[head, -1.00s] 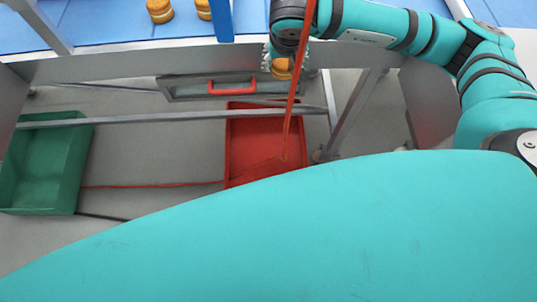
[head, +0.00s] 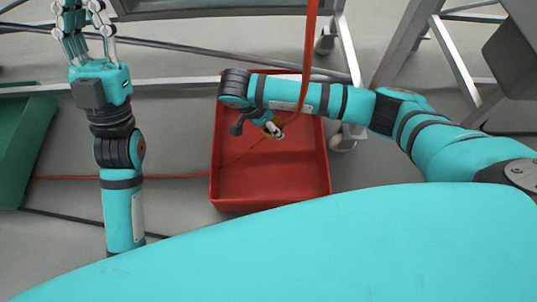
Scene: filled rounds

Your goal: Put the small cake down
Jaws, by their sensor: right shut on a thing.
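The small cake is mostly hidden; a bit of its yellow-brown side (head: 267,132) shows at my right gripper (head: 272,129). That gripper is shut on the cake and appears over the red crate (head: 265,182), in its upper middle part. My wrist and forearm cover much of the grip. I cannot tell how high the cake is above the crate's bottom. My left gripper (head: 84,22) is at the top left, away from the cake, with its fingers apart and nothing visible between them; the fingertips reach the picture's edge.
A green crate (head: 22,150) stands on the grey floor at the left.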

